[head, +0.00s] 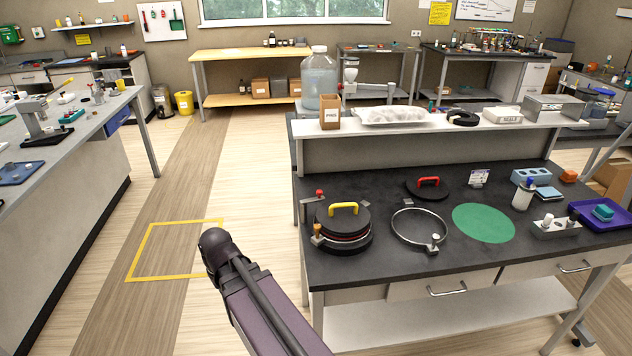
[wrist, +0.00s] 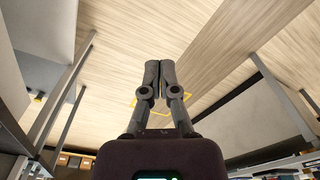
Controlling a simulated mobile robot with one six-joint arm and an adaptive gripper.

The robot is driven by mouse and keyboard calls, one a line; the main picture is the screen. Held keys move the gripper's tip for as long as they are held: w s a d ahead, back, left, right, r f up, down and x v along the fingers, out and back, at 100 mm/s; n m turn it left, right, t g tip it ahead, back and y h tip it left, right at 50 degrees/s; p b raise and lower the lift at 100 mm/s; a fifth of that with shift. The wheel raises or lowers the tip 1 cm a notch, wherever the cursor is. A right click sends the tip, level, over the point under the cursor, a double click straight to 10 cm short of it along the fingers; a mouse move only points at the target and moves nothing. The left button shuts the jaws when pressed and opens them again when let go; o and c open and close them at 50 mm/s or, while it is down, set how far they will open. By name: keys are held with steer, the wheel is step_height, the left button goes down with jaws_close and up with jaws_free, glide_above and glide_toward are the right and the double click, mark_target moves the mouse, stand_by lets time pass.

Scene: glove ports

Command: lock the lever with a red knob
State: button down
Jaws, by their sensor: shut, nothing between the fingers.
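A small red knob (head: 319,193) tops a metal lever at the left end of the dark bench. It stands just behind a round port closed by a black lid (head: 328,221) with a yellow handle. A second, yellowish knob (head: 317,229) sits at this port's front left. An open metal ring port (head: 393,228) with a pale-knobbed clamp (head: 436,241) lies to the right. My gripper (wrist: 160,64) shows in the wrist view, shut and empty, over floor. I cannot make out its fingers in the head view. The red-knobbed lever is not identifiable in the wrist view.
A loose black lid with red handle (head: 428,188) lies behind the ring. A green disc (head: 483,223) marks the bench. A raised shelf (head: 420,148) runs along the back. Floor left of the bench is free, with a yellow taped square (head: 150,277).

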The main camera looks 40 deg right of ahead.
steer(key=w+d+r+t+p, duration=0.1)
steer(key=w+d+r+p, duration=0.3)
steer(key=d, duration=0.9)
steer(key=w+d+r+m+t+p, duration=0.1)
steer(key=w+d+r+p, duration=0.4)
steer(key=d, duration=0.9)
steer(key=w+d+r+m+t+h+p, duration=0.1)
steer(key=w+d+r+p, duration=0.3)
steer(key=d+r+p, duration=0.5)
steer(key=d+r, duration=0.2)
steer(key=d, duration=0.3)
steer(key=shift+w+d+r+t, duration=0.15)
steer(key=shift+w+d+t, duration=0.05)
steer(key=shift+w+t, duration=0.1)
step_height(320, 180, down, 10)
steer(key=b, duration=1)
steer(key=shift+s, duration=0.3)
